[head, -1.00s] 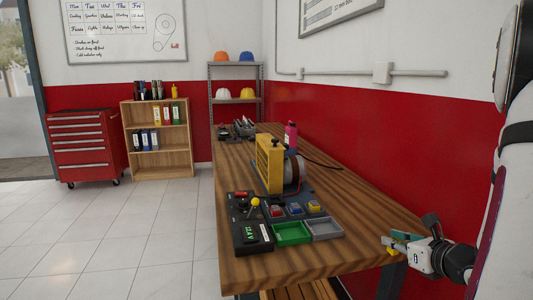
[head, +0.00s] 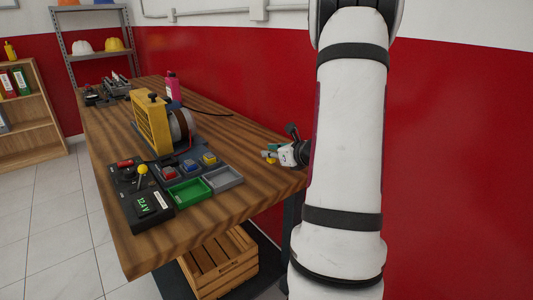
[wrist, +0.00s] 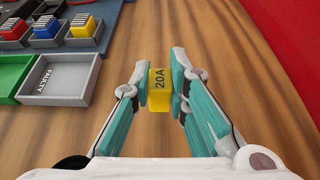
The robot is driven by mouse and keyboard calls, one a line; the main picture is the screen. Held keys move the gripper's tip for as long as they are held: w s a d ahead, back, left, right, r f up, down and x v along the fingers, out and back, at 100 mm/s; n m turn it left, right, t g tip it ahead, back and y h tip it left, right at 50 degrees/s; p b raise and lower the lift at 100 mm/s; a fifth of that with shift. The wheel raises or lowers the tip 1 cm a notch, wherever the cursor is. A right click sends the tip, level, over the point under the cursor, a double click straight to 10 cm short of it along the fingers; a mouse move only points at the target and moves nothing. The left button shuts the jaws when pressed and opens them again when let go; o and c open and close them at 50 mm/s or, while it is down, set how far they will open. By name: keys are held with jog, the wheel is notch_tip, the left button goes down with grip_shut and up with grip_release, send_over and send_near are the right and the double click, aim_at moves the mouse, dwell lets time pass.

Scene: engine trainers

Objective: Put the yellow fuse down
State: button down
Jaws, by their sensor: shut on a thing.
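The yellow fuse (wrist: 159,97), marked 20A, is between the two teal fingers of my gripper (wrist: 160,82) in the wrist view. The fingers are shut on its sides. Wood tabletop shows below and beyond it; I cannot tell whether the fuse touches the wood. In the head view my gripper (head: 270,156) is at the right edge of the workbench (head: 240,135), to the right of the trays, and the fuse shows only as a small yellow patch.
A grey tray labelled FAULTY (wrist: 44,94) and a green tray (head: 174,197) lie left of my gripper. Red, blue and yellow fuses (wrist: 83,25) stand in holders behind them. A yellow machine (head: 152,123) and a meter (head: 148,207) are farther left. Bare wood surrounds my gripper.

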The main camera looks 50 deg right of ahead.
jog(key=w+d, duration=0.4)
jog(key=shift+w+d+f, duration=0.25)
jog(key=shift+d+f, duration=0.05)
jog(key=shift+f, duration=1.75)
jog(key=shift+f+b, duration=0.2)
jog(key=shift+b, duration=0.2)
jog(key=c, duration=1.6)
grip_release()
jog(key=shift+o, duration=0.2)
jog(key=shift+r, duration=0.1)
